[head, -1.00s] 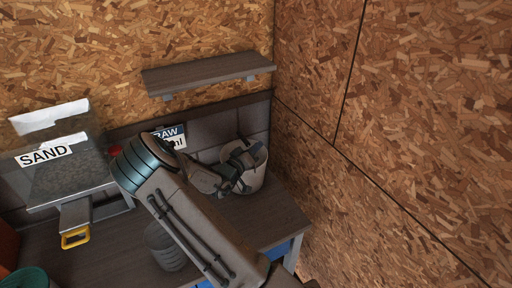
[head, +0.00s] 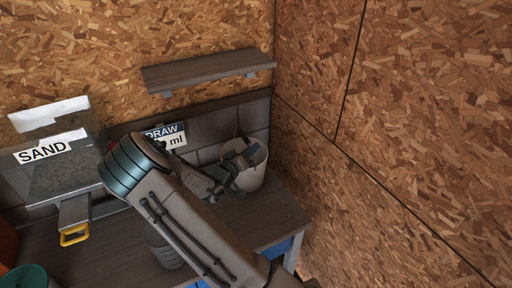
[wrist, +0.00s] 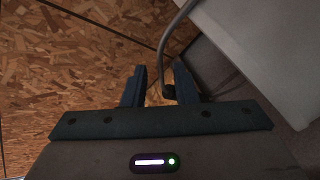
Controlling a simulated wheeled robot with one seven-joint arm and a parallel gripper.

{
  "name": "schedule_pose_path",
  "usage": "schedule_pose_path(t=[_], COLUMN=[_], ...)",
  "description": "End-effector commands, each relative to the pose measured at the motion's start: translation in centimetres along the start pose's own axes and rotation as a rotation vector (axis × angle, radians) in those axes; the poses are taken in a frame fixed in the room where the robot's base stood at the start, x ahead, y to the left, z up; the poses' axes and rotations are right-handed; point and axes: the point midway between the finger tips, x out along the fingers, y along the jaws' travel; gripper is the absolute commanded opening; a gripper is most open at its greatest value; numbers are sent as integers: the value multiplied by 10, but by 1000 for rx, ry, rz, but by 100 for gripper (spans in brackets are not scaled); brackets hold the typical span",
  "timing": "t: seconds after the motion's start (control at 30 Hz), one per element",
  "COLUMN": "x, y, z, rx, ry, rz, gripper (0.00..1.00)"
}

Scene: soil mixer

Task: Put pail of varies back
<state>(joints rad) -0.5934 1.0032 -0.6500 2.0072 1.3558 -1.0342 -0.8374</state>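A whitish pail (head: 254,172) stands upright on the bench at the back right corner, near the wall. My gripper (head: 238,160) is at its rim and partly hides it in the head view. In the wrist view, the pail's pale side (wrist: 265,60) fills the upper right. Its thin grey handle (wrist: 164,55) curves down to the gap between my fingertips (wrist: 160,85). The fingers stand apart, with the handle's dark end close to the right finger. I cannot tell whether it touches that finger.
A wall shelf (head: 208,70) hangs above the bench (head: 268,212). A sand dispenser (head: 60,175) with a yellow-handled drawer stands at left. A grey container (head: 163,250) is partly behind my arm. A particle-board wall (head: 400,130) closes the right side.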

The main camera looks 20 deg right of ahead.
Motion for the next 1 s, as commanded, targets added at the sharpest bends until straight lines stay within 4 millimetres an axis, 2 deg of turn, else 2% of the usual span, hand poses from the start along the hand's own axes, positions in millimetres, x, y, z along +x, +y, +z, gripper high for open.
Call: schedule_pose_path(t=[0.1, 0.3, 0.43, 0.57, 0.77, 0.9, 1.0], x=[-30, -67, -80, -85, -84, -99, -117], y=[-3, -1, -1, -2, -18, -29, -28], z=[1, 1, 1, 0, -6, -20, -32], rx=[1, 1, 1, 16, 144, 263, 328], ry=[1, 0, 0, -16, -137, -250, -320], rz=[-5, -2, 0, -28, -281, -542, -719], gripper=[26, 26, 26, 26, 26, 26, 26])
